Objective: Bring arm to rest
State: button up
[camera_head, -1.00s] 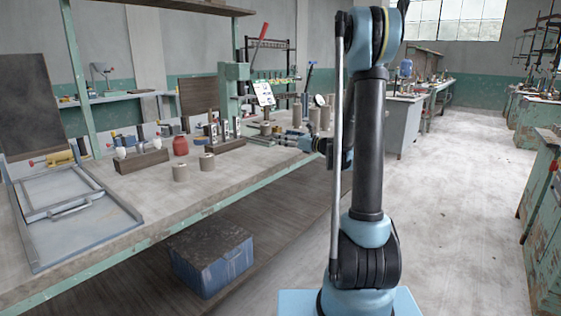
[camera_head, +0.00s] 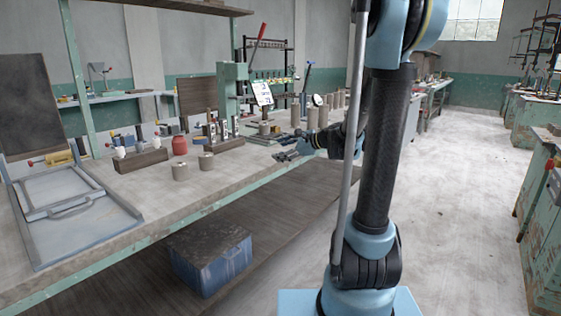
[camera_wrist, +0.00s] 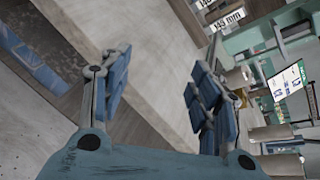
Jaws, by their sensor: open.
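My gripper (camera_head: 291,149) is at the end of my arm, by the front edge of the long workbench (camera_head: 105,245), left of my upright arm link in the head view. In the wrist view my gripper (camera_wrist: 158,95) has its two blue-padded fingers spread wide apart, with nothing between them. Behind the fingers the wrist view shows the bench edge and floor at a tilt. My gripper holds nothing and appears apart from the objects on the bench.
Clay-coloured cylinders (camera_head: 180,172) and a red jar (camera_head: 180,145) stand on the bench. More cylinders stand behind my gripper. A blue box (camera_head: 212,268) sits on the lower shelf. The floor (camera_head: 455,215) on the right is clear.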

jog(key=s+d+f+n+g+h, duration=0.1)
jog(key=s+d+f+n+h, duration=0.2)
jog(key=s, duration=0.8)
jog(key=s+d+f+n+g+h, duration=0.2)
jog(key=s+d+f+n+h, duration=0.2)
jog(key=s, duration=0.7)
jog(key=s+d+f+n+g+h, duration=0.2)
jog(key=s+d+f+n+h, duration=0.2)
jog(key=s+d+f+n, duration=0.3)
jog(key=s+d+n, duration=0.3)
jog(key=s+d, duration=0.1)
jog(key=shift+s+d+f, duration=0.15)
jog(key=shift+s, duration=0.05)
jog(key=shift+w+f, duration=0.2)
jog(key=shift+w, duration=0.25)
jog(key=shift+c, duration=0.3)
